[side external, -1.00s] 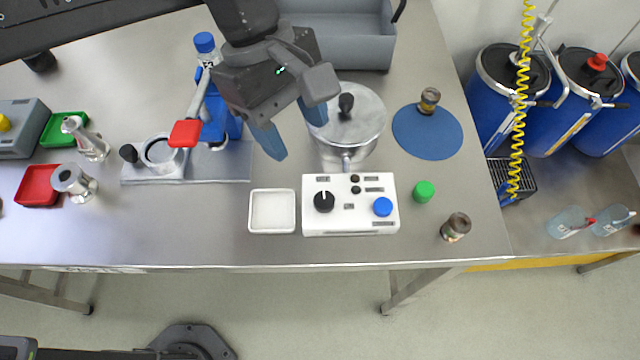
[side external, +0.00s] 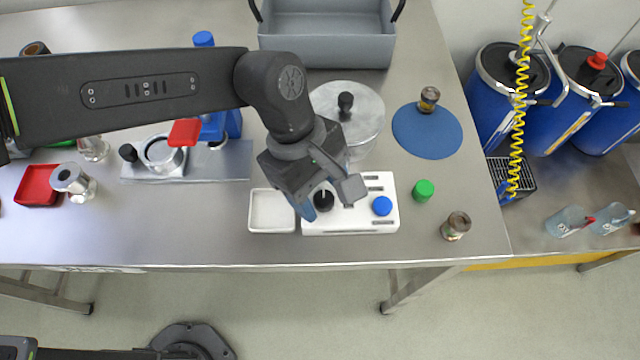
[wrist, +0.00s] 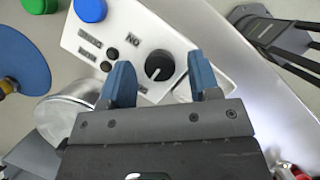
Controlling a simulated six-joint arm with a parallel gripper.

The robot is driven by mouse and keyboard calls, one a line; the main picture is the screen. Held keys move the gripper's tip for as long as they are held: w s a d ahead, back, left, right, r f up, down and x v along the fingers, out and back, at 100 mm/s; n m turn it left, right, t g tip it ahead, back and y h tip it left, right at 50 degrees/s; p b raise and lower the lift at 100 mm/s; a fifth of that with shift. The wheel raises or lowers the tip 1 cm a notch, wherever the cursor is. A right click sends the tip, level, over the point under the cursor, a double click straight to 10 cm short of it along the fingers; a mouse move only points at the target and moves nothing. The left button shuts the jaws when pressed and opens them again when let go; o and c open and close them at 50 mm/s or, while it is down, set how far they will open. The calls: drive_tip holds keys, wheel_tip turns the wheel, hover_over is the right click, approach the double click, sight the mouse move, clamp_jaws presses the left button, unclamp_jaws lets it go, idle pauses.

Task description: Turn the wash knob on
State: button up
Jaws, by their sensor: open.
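A white control box (side external: 352,226) sits near the table's front edge, with a black knob (side external: 324,201) at its left and a blue knob (side external: 382,206) at its right. In the wrist view the black knob (wrist: 159,65) has a white pointer line, and the blue knob (wrist: 90,10) is cut by the top edge. I cannot read which knob is labelled wash. My gripper (side external: 330,206) is over the box's left part. In the wrist view its two blue fingers (wrist: 160,82) are open and empty, one on each side of the black knob; contact cannot be told.
A white tray (side external: 272,224) stands just left of the box. A lidded metal pot (side external: 362,112) is behind it. A green cap (side external: 423,191) and a small jar (side external: 456,226) are to the right. A grey bin (side external: 325,50) stands at the back.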

drive_tip(key=c, duration=0.9)
drive_tip(key=shift+m, duration=0.4)
drive_tip(key=m+y, duration=0.1)
drive_tip(key=m, duration=0.1)
drive_tip(key=m+g+y, duration=0.1)
drive_tip(key=m, duration=0.1)
drive_tip(key=shift+w+d+m, duration=0.1)
drive_tip(key=shift+d+m, duration=0.1)
drive_tip(key=shift+m, duration=0.2)
drive_tip(key=m+y, duration=0.1)
drive_tip(key=m, duration=0.2)
drive_tip(key=m+y, duration=0.1)
drive_tip(key=m, duration=0.2)
drive_tip(key=shift+d, duration=0.15)
drive_tip(key=shift+m+y, duration=0.3)
drive_tip(key=shift+m, duration=0.1)
drive_tip(key=o, duration=0.9)
